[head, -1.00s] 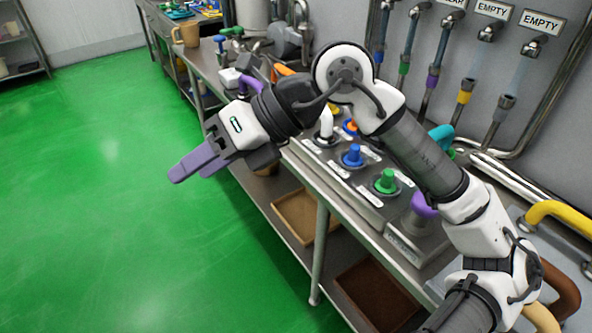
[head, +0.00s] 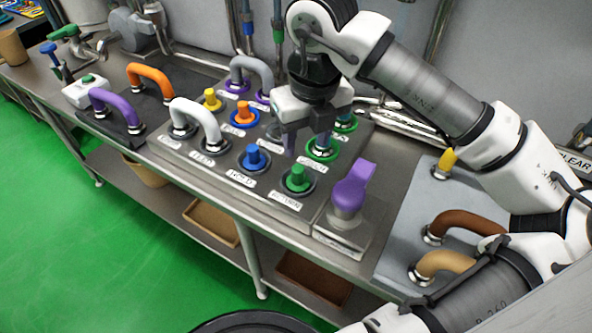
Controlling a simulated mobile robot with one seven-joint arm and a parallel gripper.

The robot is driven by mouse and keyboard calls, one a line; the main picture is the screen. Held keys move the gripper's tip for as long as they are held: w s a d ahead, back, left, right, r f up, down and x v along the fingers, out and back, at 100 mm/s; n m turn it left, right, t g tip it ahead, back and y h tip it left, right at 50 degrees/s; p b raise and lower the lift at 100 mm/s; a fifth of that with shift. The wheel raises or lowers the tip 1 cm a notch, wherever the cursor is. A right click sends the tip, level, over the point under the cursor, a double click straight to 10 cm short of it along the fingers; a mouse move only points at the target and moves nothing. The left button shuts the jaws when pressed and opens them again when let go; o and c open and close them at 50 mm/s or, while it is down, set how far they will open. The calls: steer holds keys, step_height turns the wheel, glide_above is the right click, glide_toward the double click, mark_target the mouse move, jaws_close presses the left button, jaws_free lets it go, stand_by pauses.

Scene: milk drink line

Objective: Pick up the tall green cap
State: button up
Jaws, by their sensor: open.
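Green caps stand on the grey panel (head: 212,165) on the steel bench. The front green cap (head: 297,178) is upright in a dark ring with a label before it, and is fully in view. A second green cap (head: 322,147) stands behind it in a green ring, and a third (head: 346,122) is farther back, partly hidden by my gripper. My gripper (head: 307,146) is open and points down over the panel, behind the front cap and close to the second. I cannot tell whether it touches the second cap or which cap is tallest.
A blue cap (head: 253,157) and a white hose (head: 197,119) stand left of the green caps. A purple lever (head: 351,190) rises just to the right. Orange (head: 150,77) and purple (head: 116,101) hoses are farther left; brown (head: 466,222) and tan (head: 444,263) ones are right.

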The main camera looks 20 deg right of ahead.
mark_target(298, 168)
steer(key=f, duration=0.4)
steer(key=shift+w+f+p, duration=0.3)
steer(key=shift+f, duration=0.1)
steer(key=shift+w+a+f+p, duration=0.1)
steer(key=shift+w+f+p, duration=0.25)
steer(key=shift+f, duration=0.5)
steer(key=shift+w+a+f+p, duration=0.15)
steer(key=shift+f+p, duration=0.25)
steer(key=shift+f, duration=0.5)
steer(key=shift+w+a+f+p, duration=0.1)
steer(key=shift+w+f+p, duration=0.25)
steer(key=shift+f, duration=0.5)
jaws_close()
